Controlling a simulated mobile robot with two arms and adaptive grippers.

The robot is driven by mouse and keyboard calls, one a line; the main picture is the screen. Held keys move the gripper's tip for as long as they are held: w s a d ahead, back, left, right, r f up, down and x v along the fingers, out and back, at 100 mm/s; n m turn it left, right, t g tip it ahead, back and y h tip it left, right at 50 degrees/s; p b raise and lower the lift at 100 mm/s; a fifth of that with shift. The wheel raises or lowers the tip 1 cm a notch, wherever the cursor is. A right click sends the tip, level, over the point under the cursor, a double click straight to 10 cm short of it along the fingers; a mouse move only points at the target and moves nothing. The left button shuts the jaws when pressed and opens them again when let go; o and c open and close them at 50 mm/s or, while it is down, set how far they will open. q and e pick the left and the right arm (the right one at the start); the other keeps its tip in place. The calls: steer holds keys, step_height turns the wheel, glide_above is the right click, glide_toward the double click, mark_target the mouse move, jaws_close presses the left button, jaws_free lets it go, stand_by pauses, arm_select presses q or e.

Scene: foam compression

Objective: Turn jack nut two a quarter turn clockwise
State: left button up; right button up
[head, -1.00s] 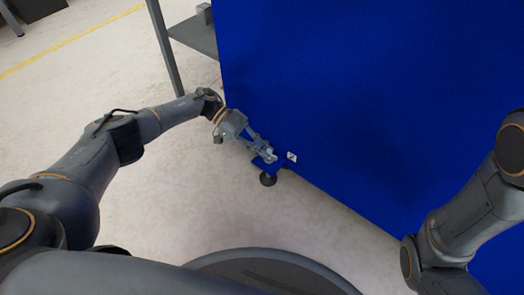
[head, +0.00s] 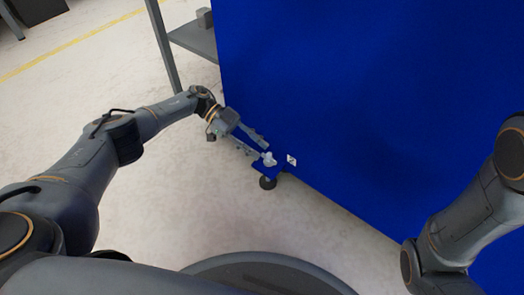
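The jack nut (head: 269,159) is a small light grey piece on a blue bracket (head: 262,169) low at the near corner of the big blue machine. A dark round foot (head: 267,183) stands on the floor under the bracket. A small white label with a dark mark (head: 291,160) is on the blue panel to the right of the nut. My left gripper (head: 259,149) is open, with its fingers pointing at the nut from the upper left. Whether a fingertip touches the nut is too small to tell. My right gripper is outside the view; only my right arm shows.
The blue panel (head: 370,90) fills the right side, close to my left gripper. A grey shelf frame (head: 195,38) with a small grey block stands behind. The pale floor (head: 150,215) left of the bracket is clear.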

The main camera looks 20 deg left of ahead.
arm_select(q)
steer(key=shift+v, duration=2.35)
steer(key=shift+s, duration=0.1)
